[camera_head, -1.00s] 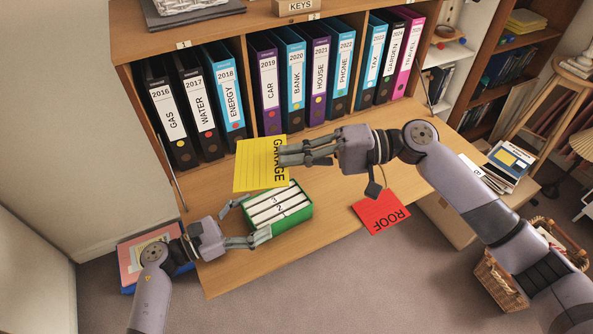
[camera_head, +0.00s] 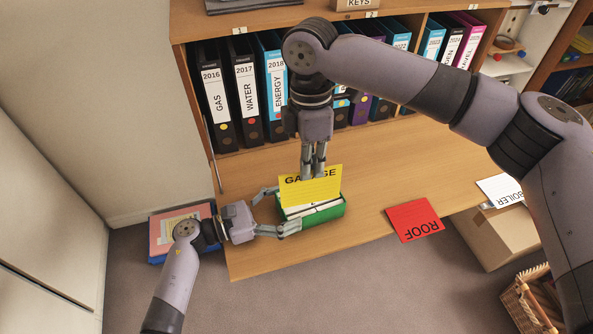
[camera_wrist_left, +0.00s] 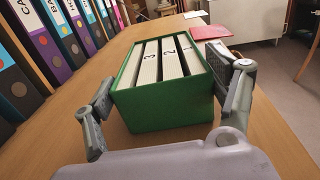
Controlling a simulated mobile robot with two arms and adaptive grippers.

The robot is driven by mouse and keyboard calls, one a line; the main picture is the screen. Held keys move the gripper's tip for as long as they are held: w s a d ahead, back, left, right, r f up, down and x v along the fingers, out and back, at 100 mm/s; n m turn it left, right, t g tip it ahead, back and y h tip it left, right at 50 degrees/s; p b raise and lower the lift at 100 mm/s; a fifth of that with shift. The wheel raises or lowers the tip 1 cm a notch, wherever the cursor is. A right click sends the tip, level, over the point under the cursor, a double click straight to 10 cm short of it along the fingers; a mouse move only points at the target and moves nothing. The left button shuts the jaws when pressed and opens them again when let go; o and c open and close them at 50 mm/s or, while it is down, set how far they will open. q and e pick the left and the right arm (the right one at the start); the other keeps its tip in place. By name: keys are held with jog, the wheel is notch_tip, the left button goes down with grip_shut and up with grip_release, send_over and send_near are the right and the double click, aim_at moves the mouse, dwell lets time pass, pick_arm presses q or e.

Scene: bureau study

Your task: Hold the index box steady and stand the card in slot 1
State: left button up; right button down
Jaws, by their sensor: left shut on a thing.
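The green index box (camera_head: 322,217) stands on the wooden desk, and it fills the middle of the left wrist view (camera_wrist_left: 172,110). My left gripper (camera_head: 287,208) is shut on the box, one finger at each side. My right gripper (camera_head: 313,170) points down from above, shut on the top edge of the yellow GARAGE card (camera_head: 310,192). The card is upright and in front of the box's back part in the head view.
A red ROOF card (camera_head: 414,220) lies flat to the right of the box. Labelled binders (camera_head: 245,95) stand in the shelf behind. Bare desk (camera_head: 370,185) lies between box and ROOF card.

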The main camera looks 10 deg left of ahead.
aim_at(319, 190)
jog(key=shift+n+t+y, duration=0.3)
jog(key=shift+n+t, duration=0.3)
jog(key=shift+n, duration=0.2)
jog(key=shift+w+d+f, duration=0.35)
jog(key=shift+f, duration=0.45)
jog(key=shift+w+d+f, duration=0.35)
jog(key=shift+f, duration=0.5)
jog(key=shift+w+d+f, duration=0.35)
jog(key=shift+f, duration=0.45)
jog(key=shift+f, duration=2.9)
dwell(0.8)
jog(key=c, duration=1.9)
grip_release()
jog(key=shift+o, duration=0.4)
